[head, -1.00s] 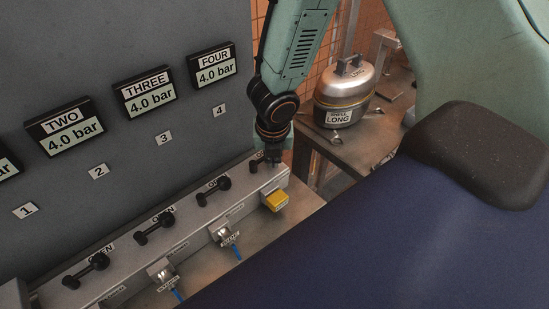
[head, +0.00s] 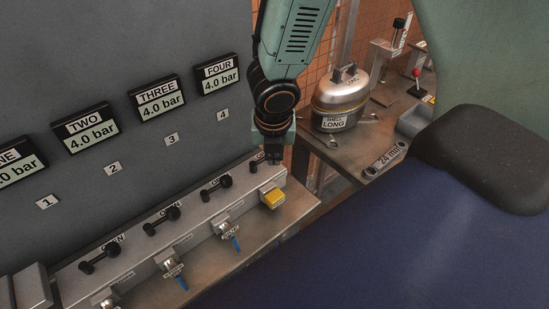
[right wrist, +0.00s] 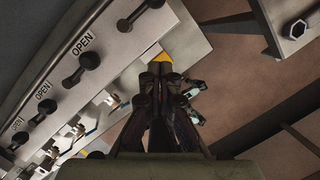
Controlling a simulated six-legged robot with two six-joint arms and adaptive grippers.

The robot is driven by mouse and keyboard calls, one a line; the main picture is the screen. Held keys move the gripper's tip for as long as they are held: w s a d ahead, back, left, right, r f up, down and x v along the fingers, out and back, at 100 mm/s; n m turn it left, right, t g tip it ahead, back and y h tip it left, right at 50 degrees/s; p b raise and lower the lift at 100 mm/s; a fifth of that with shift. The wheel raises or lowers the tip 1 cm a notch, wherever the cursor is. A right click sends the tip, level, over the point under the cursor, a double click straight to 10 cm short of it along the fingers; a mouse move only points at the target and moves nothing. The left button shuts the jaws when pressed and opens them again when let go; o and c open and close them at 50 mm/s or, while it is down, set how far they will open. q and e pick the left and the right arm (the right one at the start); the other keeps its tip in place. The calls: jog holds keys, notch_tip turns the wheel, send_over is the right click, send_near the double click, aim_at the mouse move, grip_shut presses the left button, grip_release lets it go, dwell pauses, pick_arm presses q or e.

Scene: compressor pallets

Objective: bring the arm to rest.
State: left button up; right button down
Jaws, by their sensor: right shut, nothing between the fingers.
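My right arm comes down from the top middle in the head view. My right gripper (head: 272,160) points down over the far end of the valve manifold (head: 140,247), close to the last black handle, which it partly hides. I cannot tell from the head view whether it touches it. In the right wrist view the fingers (right wrist: 161,68) are together and empty, with a yellow block (right wrist: 164,57) just past their tips. That yellow block (head: 272,197) also shows on the manifold's end in the head view. My left gripper is not in view.
Black handles (head: 162,221) marked OPEN line the manifold, with blue-tailed fittings (head: 226,230) on its front. A grey panel (head: 150,50) with displays reading 4.0 bar stands behind. A bench (head: 345,160) at right holds a metal canister (head: 341,97) labelled SHELL LONG and wrenches.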

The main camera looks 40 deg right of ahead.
jog(key=s+a+f+m+g+y+b, duration=0.15)
jog(key=s+a+f+m+b, duration=0.25)
jog(key=s+f+m, duration=0.4)
jog(key=s+a+f+m+g+y+b, duration=0.1)
jog(key=s+a+f+m+y+b, duration=0.1)
jog(key=s+a+f+m+b, duration=0.65)
jog(key=s+d+f+m+h, duration=0.1)
jog(key=s+d+f+m, duration=0.2)
jog(key=f+m, duration=0.3)
jog(key=s+d+f+m+h, duration=0.1)
jog(key=s+d+f+m, duration=0.3)
jog(key=f+m, duration=0.3)
jog(key=shift+f+b, duration=0.4)
jog(key=shift+b, duration=0.05)
jog(key=shift+s+d, duration=0.1)
jog(key=shift+s, duration=0.1)
jog(key=shift+w, duration=0.15)
